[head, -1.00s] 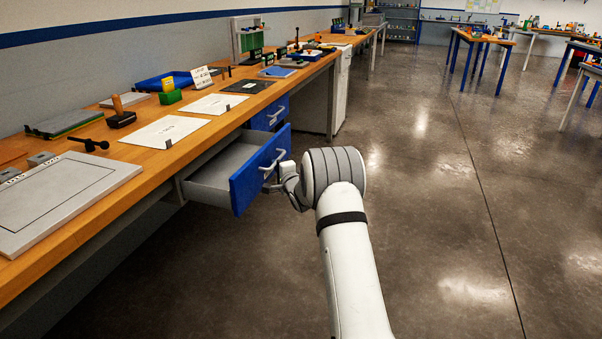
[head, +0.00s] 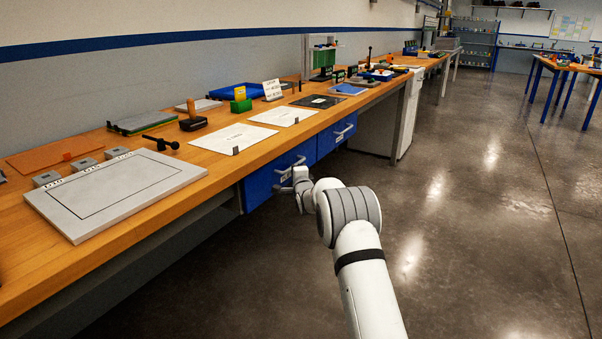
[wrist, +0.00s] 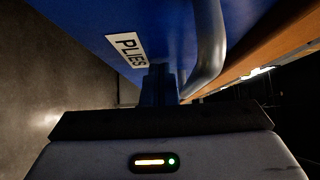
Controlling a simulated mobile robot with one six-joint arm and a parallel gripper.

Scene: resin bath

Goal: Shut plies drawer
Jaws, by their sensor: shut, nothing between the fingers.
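The plies drawer (head: 258,188) is the nearer blue drawer under the bench. Its front looks about flush with the blue front beside it, and no open tray shows. In the wrist view the blue front (wrist: 95,15) fills the top, with a white label reading PLIES (wrist: 126,48) and a grey bar handle (wrist: 208,50). My gripper (head: 291,182) is at this front. In the wrist view its dark fingers (wrist: 160,82) are shut and empty, pointing at the front between label and handle. They are beside the handle, not around it. Whether the tips touch the front is hard to tell.
A second blue drawer (head: 325,148) sits just beyond, closed. The wooden bench top (head: 225,160) above holds a framed grey plate (head: 120,190), white sheets (head: 233,138) and a blue tray (head: 235,91). The floor (head: 480,240) to the right is clear.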

